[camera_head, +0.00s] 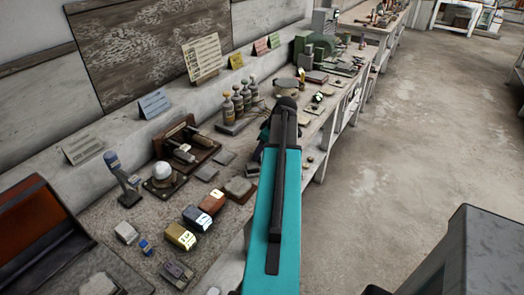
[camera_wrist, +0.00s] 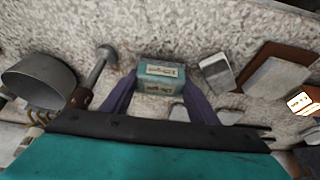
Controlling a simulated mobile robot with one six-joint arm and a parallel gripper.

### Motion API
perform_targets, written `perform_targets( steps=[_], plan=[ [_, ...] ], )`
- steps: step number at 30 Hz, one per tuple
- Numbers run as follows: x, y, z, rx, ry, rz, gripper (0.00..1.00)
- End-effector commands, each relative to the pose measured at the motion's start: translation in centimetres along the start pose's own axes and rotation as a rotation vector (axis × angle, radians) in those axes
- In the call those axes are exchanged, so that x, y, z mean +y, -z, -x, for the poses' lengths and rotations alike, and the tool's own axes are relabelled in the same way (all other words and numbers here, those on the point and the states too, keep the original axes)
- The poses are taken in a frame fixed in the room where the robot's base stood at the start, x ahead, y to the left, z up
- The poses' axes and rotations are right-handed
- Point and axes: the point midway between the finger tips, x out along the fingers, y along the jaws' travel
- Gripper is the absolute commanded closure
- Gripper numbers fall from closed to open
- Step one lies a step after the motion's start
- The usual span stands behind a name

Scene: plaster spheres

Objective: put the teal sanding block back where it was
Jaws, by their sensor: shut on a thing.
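The teal sanding block (camera_wrist: 161,71) has pale labels and shows in the wrist view between the two purple fingers of my gripper (camera_wrist: 160,84). The gripper is shut on it, with a finger on each side. Grey speckled bench top lies behind the block; I cannot tell whether the block touches it or hangs above. In the head view my teal arm reaches over the bench (camera_head: 98,215), and its dark end hides most of the gripper; I cannot make out the block there.
Several labelled blocks, including a yellow one (camera_head: 180,236), stand in a row near the bench's front edge. A white sphere (camera_head: 163,169) sits on a stand behind them. Bottles (camera_head: 238,98) stand left of my arm. In the wrist view a grey cup (camera_wrist: 40,80) lies left, a grey slab (camera_wrist: 278,76) right.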

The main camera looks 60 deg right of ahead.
Motion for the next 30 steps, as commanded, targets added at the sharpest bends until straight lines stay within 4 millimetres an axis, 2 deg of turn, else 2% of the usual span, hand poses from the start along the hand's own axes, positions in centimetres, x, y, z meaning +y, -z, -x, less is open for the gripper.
perform_targets(
  steps=[5,18,19,21,30],
  plan=[
    [-0.03,-0.29,-0.77,0.000,0.000,0.000,0.71],
    [-0.03,-0.42,-1.19,0.000,0.000,0.001,0.71],
    [-0.04,-0.38,-1.11,0.000,0.000,0.001,0.41],
    [-0.04,-0.38,-1.09,0.000,0.000,0.001,0.29],
    [-0.05,-0.35,-1.07,0.000,0.000,0.001,0.27]
  ],
)
